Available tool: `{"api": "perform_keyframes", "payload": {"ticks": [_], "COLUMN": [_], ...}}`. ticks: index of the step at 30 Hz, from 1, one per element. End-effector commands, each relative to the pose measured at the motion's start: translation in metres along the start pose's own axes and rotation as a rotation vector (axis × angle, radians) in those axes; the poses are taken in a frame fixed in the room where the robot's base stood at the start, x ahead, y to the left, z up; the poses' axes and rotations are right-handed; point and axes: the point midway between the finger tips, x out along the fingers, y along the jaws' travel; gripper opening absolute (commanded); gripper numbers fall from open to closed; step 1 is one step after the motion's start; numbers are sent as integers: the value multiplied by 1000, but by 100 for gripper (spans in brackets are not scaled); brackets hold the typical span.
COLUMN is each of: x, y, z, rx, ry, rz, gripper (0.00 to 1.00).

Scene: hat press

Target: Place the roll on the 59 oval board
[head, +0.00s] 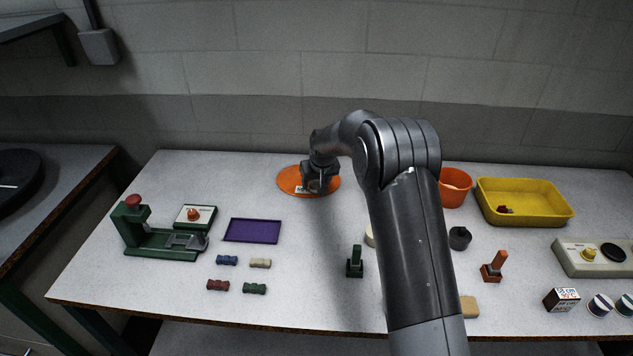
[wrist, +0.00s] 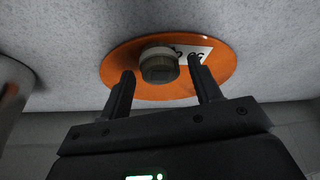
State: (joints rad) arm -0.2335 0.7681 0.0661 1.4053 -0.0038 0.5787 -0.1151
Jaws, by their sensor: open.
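The orange oval board (head: 290,181) lies flat at the back of the table, with my gripper (head: 317,188) over it. In the wrist view the board (wrist: 222,68) carries a white label (wrist: 196,53) with an upside-down number, partly covered. The roll (wrist: 158,64), a short cylinder with a pale upper band and darker end, appears to sit on the board, overlapping the label's edge. My gripper's two fingers (wrist: 161,67) are spread on either side of the roll with a gap at each side. In the head view my gripper mostly hides the roll.
An orange bucket (head: 455,188) and a yellow tray (head: 525,219) stand right of my arm. A purple tray (head: 252,231) and a green press (head: 140,228) are at left. Several small coloured blocks lie in front.

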Motion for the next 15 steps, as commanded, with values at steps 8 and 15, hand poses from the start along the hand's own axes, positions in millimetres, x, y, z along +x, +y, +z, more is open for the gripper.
{"api": "perform_keyframes", "payload": {"ticks": [8,15], "x": [-5,-43], "y": [0,0], "z": [-2,-2], "rx": [0,0], "ry": [2,4], "rz": [0,1], "gripper": [58,58]}}
